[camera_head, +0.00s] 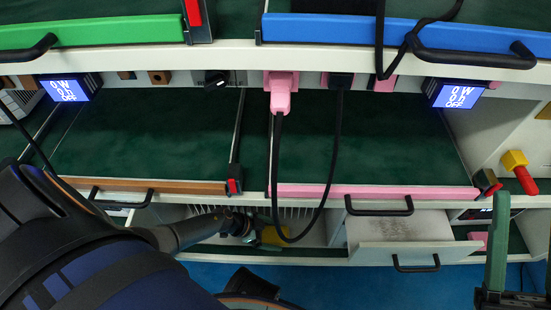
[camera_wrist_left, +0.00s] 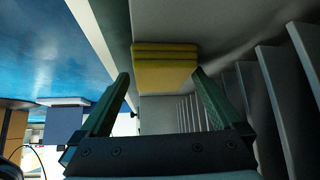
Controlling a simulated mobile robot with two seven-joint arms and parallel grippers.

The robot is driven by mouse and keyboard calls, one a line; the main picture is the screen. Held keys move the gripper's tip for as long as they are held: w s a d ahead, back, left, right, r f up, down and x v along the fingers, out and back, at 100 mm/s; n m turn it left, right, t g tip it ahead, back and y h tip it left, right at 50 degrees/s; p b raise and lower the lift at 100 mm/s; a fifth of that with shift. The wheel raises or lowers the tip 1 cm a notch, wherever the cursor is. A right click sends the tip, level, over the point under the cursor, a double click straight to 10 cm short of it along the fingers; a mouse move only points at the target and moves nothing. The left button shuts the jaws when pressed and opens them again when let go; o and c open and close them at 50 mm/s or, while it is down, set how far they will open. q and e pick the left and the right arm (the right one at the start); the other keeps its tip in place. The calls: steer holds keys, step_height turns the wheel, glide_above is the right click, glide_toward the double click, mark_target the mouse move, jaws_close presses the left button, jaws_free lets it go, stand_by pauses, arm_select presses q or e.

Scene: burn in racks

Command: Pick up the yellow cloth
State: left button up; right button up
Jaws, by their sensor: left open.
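The yellow cloth (camera_wrist_left: 165,70) is a folded block with several layers in the left wrist view. It lies ahead of my open left gripper (camera_wrist_left: 162,76), between the lines of its two green fingers. The right fingertip overlaps the cloth's edge in the picture; I cannot tell if they touch. In the head view the cloth (camera_head: 272,236) shows in the low shelf opening, partly behind a black cable. My left gripper (camera_head: 246,229) is just left of it. My right gripper (camera_head: 522,240) is at the right edge, its green fingers apart, partly cut off.
A black cable (camera_head: 325,180) hangs from the pink plug (camera_head: 281,90) in front of the opening. A partly open grey drawer (camera_head: 405,232) is to the right. Grey slats (camera_wrist_left: 280,100) stand close right of the gripper in the wrist view. The blue floor (camera_head: 380,285) is clear.

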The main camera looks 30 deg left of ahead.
arm_select(q)
steer(key=c, duration=1.1)
steer(key=shift+r, duration=0.1)
